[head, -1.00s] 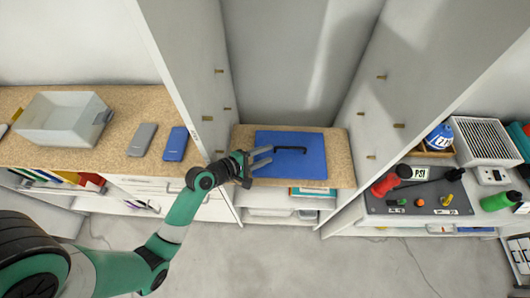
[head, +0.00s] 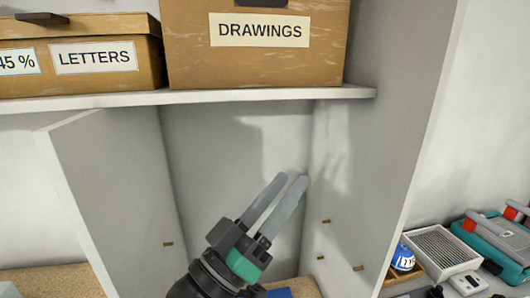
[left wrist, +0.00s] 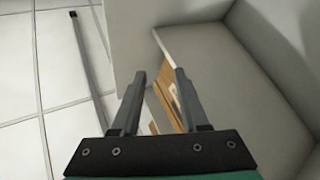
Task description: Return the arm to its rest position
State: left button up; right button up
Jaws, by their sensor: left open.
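My left gripper (head: 282,186) is raised in the open bay between two grey upright panels, below the upper shelf. Its two grey fingers point up and to the right, parted, with nothing seen between them. In the left wrist view the same gripper (left wrist: 159,76) is open, and part of a brown box (left wrist: 167,94) shows beyond the fingers, apart from them. My right gripper is in neither view.
The upper shelf (head: 200,97) carries a DRAWINGS box (head: 258,62) and a LETTERS box (head: 80,58). The right panel (head: 375,170) stands close to the fingers. At the lower right are a slatted white tray (head: 436,250) and a teal case (head: 495,240).

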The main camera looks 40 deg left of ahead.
pick_arm(q)
jog(key=s+d+r+m+t, duration=0.3)
jog(key=s+r, duration=0.5)
jog(key=r, duration=0.3)
jog(key=shift+d+r+m+t+h, duration=0.2)
jog(key=shift+r+m+t+h, duration=0.15)
jog(key=shift+m, duration=0.25)
